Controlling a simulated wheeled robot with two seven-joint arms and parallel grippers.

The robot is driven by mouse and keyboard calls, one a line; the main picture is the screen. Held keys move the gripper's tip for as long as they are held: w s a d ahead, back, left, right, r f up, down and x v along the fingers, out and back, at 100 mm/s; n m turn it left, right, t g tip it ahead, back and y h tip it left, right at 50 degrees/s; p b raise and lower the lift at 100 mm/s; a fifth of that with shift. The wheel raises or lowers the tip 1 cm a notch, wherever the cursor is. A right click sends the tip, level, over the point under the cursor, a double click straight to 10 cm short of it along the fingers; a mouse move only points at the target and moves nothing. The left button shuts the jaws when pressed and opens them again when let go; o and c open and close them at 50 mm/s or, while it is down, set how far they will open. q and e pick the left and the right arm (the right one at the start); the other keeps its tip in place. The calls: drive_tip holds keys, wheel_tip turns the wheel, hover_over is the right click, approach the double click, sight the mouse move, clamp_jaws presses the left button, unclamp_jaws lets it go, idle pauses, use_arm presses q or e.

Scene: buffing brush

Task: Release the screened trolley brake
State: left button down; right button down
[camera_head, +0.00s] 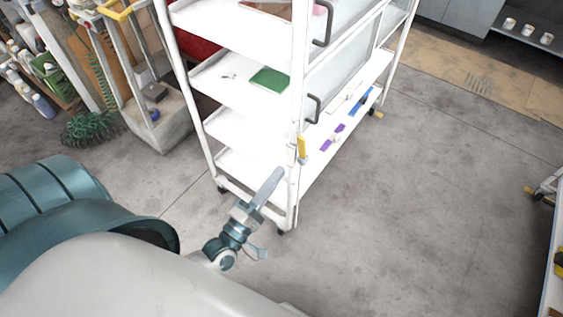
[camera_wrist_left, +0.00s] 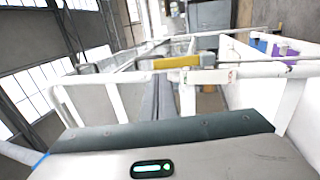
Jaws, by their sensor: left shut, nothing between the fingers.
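The white trolley (camera_head: 246,98) stands upright with several shelves, and clear screen panels (camera_head: 340,60) with dark handles cover its right side. A small yellow lever (camera_head: 301,146) sits on its near corner post. In the left wrist view the yellow lever (camera_wrist_left: 176,62) lies across the picture, just beyond the fingers. My left gripper (camera_head: 277,174) is shut and empty, pointing up at the near corner post, a little below and left of the yellow lever. In the left wrist view my left gripper (camera_wrist_left: 164,82) shows as closed grey fingers; I cannot tell whether they touch anything. My right gripper is not in view.
A green item (camera_head: 269,80) lies on a trolley shelf, and purple and blue items (camera_head: 333,137) lie along the lower right shelf. A frame with a pale base (camera_head: 160,125) and a coiled green hose (camera_head: 92,127) stand at left. The floor (camera_head: 430,190) at right is clear.

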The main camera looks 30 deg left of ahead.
use_arm(q)
drive_tip(key=v, duration=0.3)
drive_tip(key=b+v, duration=0.1)
drive_tip(key=v, duration=0.1)
drive_tip(key=shift+s+r, duration=0.2)
drive_tip(key=shift+s, duration=0.2)
drive_tip(key=d+f+m+g, duration=0.2)
drive_tip(key=f+m+g, duration=0.15)
drive_tip(key=f, duration=0.55)
drive_tip(key=d+f+m+g+h, duration=0.15)
drive_tip(key=f+m, duration=0.25)
drive_tip(key=f, duration=0.5)
drive_tip(key=d+f+m+g, duration=0.2)
drive_tip(key=f+m+g, duration=0.15)
drive_tip(key=f, duration=0.45)
drive_tip(key=s+d+f+m+g+y, duration=0.1)
drive_tip(key=s+f+m+g, duration=0.2)
drive_tip(key=f, duration=0.6)
drive_tip(key=s+d+f+m+g+y, duration=0.1)
drive_tip(key=s+f+m+g, duration=0.2)
drive_tip(key=s+f+m, duration=0.2)
wheel_tip(320, 180, down, 4)
drive_tip(key=shift+s+g, duration=0.35)
drive_tip(key=shift+s, duration=0.8)
